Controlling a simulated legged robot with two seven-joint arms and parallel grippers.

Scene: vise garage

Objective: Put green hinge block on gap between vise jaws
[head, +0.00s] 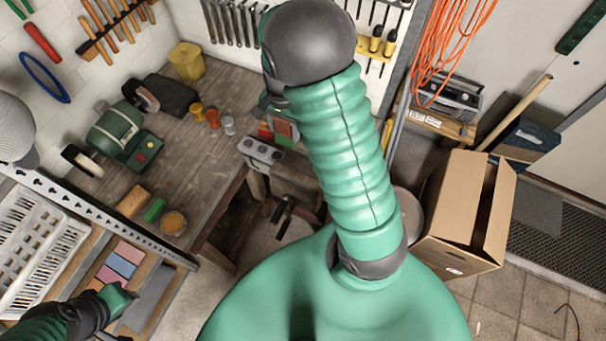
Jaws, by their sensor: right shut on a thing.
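The grey vise (262,153) stands at the front edge of the bench, its screw and handle hanging below. My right arm crosses the middle and hides what lies behind it. My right gripper (271,106) shows only in part at the left edge of that arm, just above and behind the vise in the picture. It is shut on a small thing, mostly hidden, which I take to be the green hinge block. I cannot tell whether it touches the jaws, and the gap is not clear. My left gripper (118,299) is at the lower left; its fingers do not show clearly.
The wooden bench (195,155) holds a green grinder (118,132), a yellow bin (187,61) and small coloured pieces (212,117). A small green block (154,209) lies near a round tin (173,222). An open cardboard box (455,215) stands at the right.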

